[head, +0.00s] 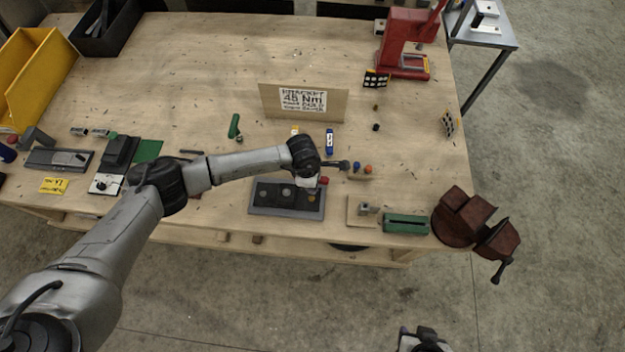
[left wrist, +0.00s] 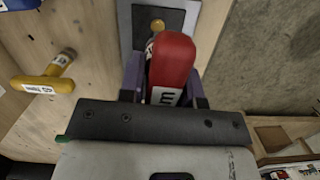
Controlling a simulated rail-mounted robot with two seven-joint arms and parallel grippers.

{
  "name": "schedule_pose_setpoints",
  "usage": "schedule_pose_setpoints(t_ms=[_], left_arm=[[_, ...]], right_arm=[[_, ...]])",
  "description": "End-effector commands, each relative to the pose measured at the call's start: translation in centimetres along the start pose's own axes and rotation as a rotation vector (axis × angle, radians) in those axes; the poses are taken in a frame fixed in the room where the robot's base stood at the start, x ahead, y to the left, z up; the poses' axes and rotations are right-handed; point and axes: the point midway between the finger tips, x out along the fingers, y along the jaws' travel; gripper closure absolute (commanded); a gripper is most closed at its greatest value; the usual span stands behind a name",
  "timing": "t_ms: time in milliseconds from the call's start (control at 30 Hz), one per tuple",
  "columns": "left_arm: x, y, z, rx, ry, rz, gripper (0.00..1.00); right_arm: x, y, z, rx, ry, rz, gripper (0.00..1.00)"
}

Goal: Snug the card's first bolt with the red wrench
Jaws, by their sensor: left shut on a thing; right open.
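My left gripper (head: 309,182) is over the right part of a dark plate (head: 260,208) at the bench's front edge. It is shut on the red wrench (left wrist: 172,60), whose rounded red body fills the space between the fingers in the left wrist view. In the head view only a bit of red (head: 323,181) shows beside the gripper. A gold bolt (left wrist: 157,25) shows just beyond the wrench; I cannot tell whether they touch. A silver bolt (head: 287,192) sits mid-plate. The card (head: 270,101) stands behind, reading 45 Nm; its smaller lines are unclear. My right gripper (head: 425,340) is open, off the bench.
A yellow wrench (left wrist: 45,83) and a blue-handled tool (head: 329,142) stand behind the plate. A green block (head: 405,224) and a dark red vise (head: 465,215) are to the right. A red press (head: 405,45) stands at the back right.

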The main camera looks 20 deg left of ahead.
Motion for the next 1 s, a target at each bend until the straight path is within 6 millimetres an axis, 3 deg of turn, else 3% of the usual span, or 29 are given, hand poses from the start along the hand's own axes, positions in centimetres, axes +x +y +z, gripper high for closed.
schedule_pose_setpoints(t_ms=[1000], left_arm=[[6.0,0.0,-0.9,0.000,-0.001,0.000,1.00]], right_arm=[[5.7,-0.1,1.9,-0.004,-0.001,0.003,0.57]])
